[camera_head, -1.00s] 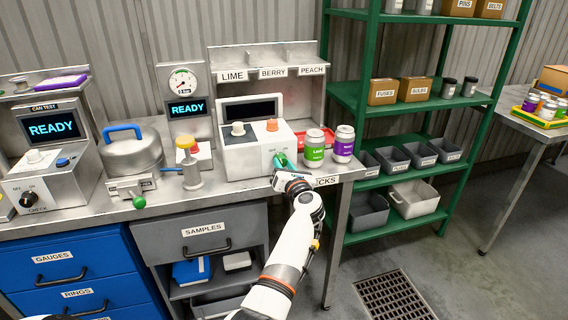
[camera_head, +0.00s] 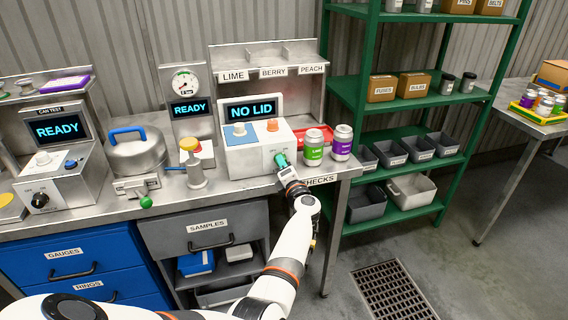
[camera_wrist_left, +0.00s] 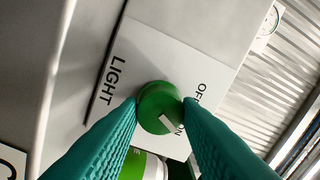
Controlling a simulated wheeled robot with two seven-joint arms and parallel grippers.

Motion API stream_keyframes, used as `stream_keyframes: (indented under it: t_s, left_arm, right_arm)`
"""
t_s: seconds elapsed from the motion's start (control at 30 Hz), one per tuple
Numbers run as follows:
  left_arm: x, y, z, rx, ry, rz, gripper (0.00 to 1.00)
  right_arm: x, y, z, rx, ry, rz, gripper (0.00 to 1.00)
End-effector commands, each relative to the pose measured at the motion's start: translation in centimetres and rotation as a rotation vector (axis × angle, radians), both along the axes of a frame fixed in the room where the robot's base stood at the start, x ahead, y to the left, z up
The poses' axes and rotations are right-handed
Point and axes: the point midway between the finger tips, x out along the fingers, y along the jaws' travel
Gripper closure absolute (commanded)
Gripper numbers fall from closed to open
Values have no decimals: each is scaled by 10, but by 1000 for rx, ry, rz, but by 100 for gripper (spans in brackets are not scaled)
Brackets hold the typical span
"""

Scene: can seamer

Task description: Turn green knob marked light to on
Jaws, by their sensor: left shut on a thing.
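The green knob (camera_wrist_left: 158,105) sits on a white panel marked LIGHT, with OFF and ON labels, in the left wrist view. Its white pointer mark is turned toward ON. The teal fingers of my left gripper (camera_wrist_left: 160,112) are closed on both sides of the knob. In the head view my left gripper (camera_head: 285,166) is at the front of the white seamer box (camera_head: 250,158), and its fingers mostly hide the knob. The box's screen (camera_head: 252,111) is lit and reads NO LID. My right gripper is not in view.
A green-labelled can (camera_head: 313,147) and a purple-labelled can (camera_head: 342,143) stand just right of the box. A red tray (camera_head: 322,132) lies behind them. A capping stand (camera_head: 194,165) is to the left. A green shelf rack (camera_head: 361,101) stands at the right.

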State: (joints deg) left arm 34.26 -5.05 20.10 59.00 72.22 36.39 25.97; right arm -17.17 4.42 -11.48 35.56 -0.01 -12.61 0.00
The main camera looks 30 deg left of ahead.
Motion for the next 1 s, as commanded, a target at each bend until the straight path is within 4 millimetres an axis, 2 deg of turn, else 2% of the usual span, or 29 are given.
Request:
stream_keyframes:
  t_s: [0.67, 0.7, 0.8, 1.0]
  left_arm:
    - [0, 0, 0, 42, 48, 0, 92]
    - [0, 0, 0, 42, 48, 0, 64]
    - [0, 0, 0, 42, 47, 0, 48]
    - [0, 0, 0, 41, 47, 1, 47]
  right_arm:
    - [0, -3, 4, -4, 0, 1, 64]
    - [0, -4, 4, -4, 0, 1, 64]
    - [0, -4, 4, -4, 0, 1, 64]
    - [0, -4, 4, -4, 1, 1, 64]
